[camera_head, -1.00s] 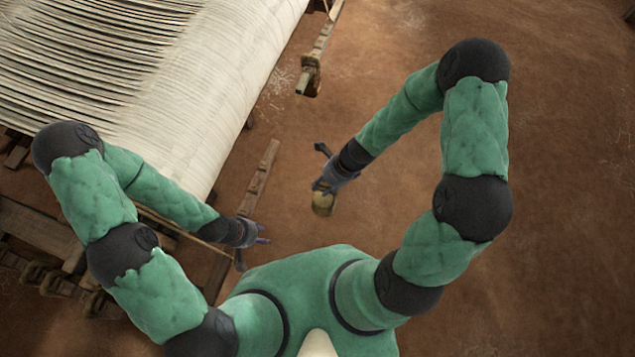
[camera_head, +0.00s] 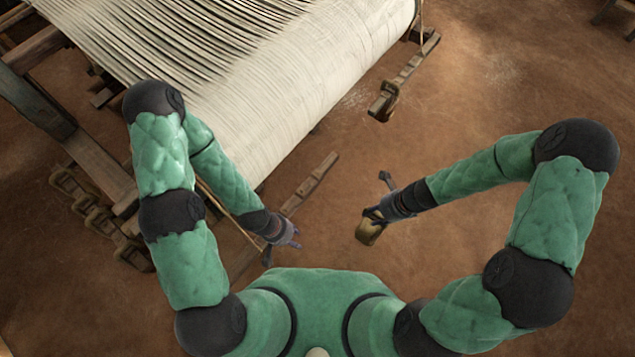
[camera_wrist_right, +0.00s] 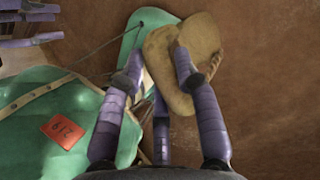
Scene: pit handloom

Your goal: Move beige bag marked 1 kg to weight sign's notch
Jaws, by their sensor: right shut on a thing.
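The beige bag (camera_head: 369,233) is in my right gripper (camera_head: 374,214), held above the bare floor right of the loom. In the right wrist view the bag (camera_wrist_right: 190,50) shows as a rounded, lumpy tan shape, with the purple fingers of my right gripper (camera_wrist_right: 158,70) shut on it. No 1 kg mark is readable. My left gripper (camera_head: 283,244) is empty, its fingers spread, left of the bag and near a wooden bar. I cannot make out a weight sign or its notch for certain.
The loom with its pale threads (camera_head: 300,75) fills the upper left. A wooden rail (camera_head: 408,75) with a brown piece at its end lies beyond the bag. A wooden bar (camera_head: 312,182) lies near my left gripper. Brown floor (camera_head: 480,110) is clear to the right.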

